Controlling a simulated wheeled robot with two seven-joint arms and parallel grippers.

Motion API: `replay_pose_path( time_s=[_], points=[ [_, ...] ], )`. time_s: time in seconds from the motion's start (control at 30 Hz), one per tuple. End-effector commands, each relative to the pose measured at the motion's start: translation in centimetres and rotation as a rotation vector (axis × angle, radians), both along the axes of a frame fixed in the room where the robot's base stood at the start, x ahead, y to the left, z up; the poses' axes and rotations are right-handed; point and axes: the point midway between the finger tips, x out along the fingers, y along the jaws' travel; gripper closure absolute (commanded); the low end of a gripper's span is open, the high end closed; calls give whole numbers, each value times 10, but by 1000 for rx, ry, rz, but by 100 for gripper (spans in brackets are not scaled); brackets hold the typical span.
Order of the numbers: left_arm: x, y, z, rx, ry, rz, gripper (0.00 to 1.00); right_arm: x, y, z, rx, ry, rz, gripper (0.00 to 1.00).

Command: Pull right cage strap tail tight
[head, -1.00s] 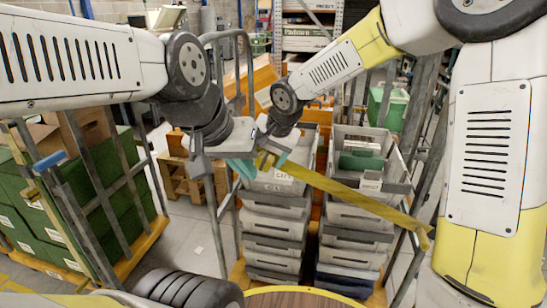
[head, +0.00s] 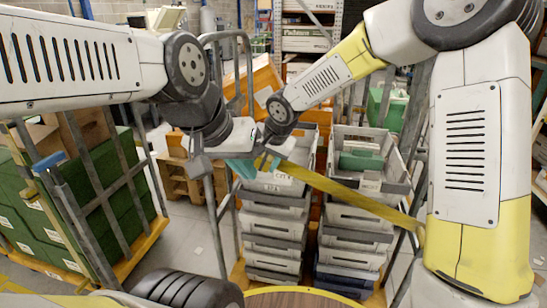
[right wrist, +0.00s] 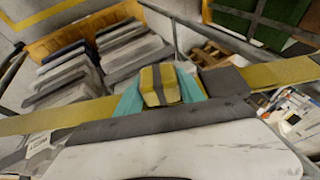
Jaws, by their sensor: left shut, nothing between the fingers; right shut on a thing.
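The yellow strap (head: 345,194) runs from my grippers across the front of the right cage, slanting down to a post on the right. My right gripper (head: 271,163) is shut on the strap. In the right wrist view, a yellow piece with a grey stripe (right wrist: 160,86) sits between its teal fingers (right wrist: 157,92), and the strap (right wrist: 50,118) extends to both sides. My left gripper (head: 238,168) is shut and empty, close beside the right one at the cage's left side. The exact grip is partly hidden in the head view.
Two stacks of grey crates (head: 270,226) stand in the right cage, behind the strap. A left cage (head: 105,195) holds green crates (head: 30,215). A round wooden top (head: 300,299) is at the front. Bare floor shows between the cages.

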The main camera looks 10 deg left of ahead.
Motion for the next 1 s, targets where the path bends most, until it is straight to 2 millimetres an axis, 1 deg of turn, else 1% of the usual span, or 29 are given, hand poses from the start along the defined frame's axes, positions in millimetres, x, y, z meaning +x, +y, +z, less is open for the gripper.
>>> replay_pose_path(
  time_s=[0.1, 0.17, 0.27, 0.4, 0.5, 0.6, 0.87, 0.9, 0.97, 1.0],
  points=[
    [0, 0, 0, 0, 0, 0, 100, 0, 0, 0, 0, 0, 0, 100],
    [0, 0, 0, 0, 0, 0, 100, 0, -5, -2, -1, 0, 0, 100],
    [0, 0, 0, 0, 0, 0, 100, -1, -21, -8, -2, 2, -2, 100],
    [0, 0, 0, 0, 0, 0, 100, -2, -51, -20, -4, 3, -3, 100],
    [0, 0, 0, 0, 0, 0, 100, -3, -64, -26, -3, 3, -2, 100],
    [0, 0, 0, 0, 0, 0, 100, -3, -71, -28, -4, 4, -2, 100],
    [0, 0, 0, 0, 0, 0, 100, -3, -73, -30, -7, 5, -1, 100],
    [0, 0, 0, 0, 0, 0, 100, -3, -73, -30, -8, 6, -1, 49],
    [0, 0, 0, 0, 0, 0, 100, -3, -72, -30, -8, 6, -1, 37],
    [0, 0, 0, 0, 0, 0, 100, -3, -72, -30, -7, 5, -1, 33]
  ],
)
